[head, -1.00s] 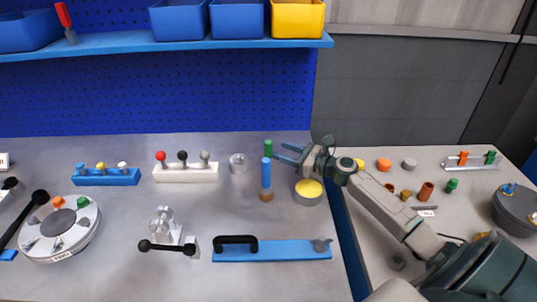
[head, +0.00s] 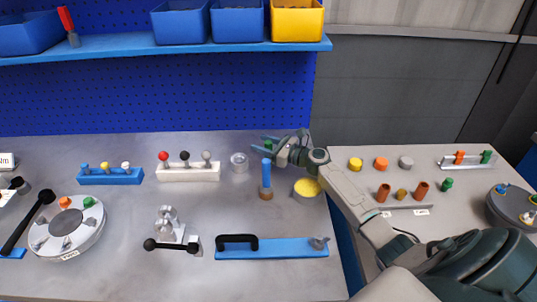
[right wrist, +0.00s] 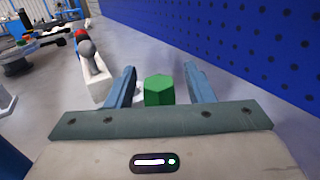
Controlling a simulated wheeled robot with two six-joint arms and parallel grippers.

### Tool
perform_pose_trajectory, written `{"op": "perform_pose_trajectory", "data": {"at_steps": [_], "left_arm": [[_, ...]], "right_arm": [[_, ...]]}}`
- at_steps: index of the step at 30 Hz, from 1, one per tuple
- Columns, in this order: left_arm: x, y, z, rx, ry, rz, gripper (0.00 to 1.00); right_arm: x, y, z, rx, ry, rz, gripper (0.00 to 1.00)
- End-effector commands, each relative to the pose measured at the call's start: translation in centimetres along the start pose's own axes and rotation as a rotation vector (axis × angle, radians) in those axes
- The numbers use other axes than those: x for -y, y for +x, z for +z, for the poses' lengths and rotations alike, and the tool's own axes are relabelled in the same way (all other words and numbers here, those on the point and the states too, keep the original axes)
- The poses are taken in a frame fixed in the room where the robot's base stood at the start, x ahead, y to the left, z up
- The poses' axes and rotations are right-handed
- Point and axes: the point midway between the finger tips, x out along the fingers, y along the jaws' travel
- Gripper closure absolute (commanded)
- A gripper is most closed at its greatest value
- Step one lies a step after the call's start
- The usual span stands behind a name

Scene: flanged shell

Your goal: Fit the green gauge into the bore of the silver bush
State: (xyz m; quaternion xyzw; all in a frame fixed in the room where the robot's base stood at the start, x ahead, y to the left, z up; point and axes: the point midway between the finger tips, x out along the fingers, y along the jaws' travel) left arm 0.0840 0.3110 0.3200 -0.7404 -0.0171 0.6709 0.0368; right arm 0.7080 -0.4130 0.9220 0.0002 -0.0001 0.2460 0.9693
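The green gauge (head: 267,143) shows in the head view only as a small green top, partly hidden behind my right gripper's fingers, above a blue post. In the right wrist view its green hexagonal head (right wrist: 159,89) stands between the two fingers, with a gap on each side. My right gripper (head: 262,147) is open around it; its blue fingers also show in the right wrist view (right wrist: 161,88). The silver bush (head: 239,161) looks like a short shiny ring, standing on the bench just left of the fingers. My left gripper is not in view.
A blue post (head: 266,174) on a brown base stands close below the right gripper. A yellow-topped round pot (head: 306,189) is under the right wrist. A white rack with ball knobs (head: 188,173) lies left of the bush. A blue pegboard (head: 170,95) rises behind.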

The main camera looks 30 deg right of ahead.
Motion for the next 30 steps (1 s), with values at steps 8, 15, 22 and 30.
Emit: {"op": "perform_pose_trajectory", "data": {"at_steps": [8,15,22,30], "left_arm": [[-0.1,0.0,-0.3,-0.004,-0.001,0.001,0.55],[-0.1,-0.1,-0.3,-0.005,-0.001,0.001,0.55],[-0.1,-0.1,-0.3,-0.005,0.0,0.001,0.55],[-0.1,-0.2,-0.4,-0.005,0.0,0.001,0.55]], "right_arm": [[0.0,0.0,0.1,0.001,-0.001,0.0,1.0],[0.0,0.0,0.3,0.002,-0.002,0.0,1.0],[0.0,0.0,3.9,0.003,-0.007,0.002,1.0],[0.0,0.0,8.9,0.003,-0.004,0.0,1.0]]}}
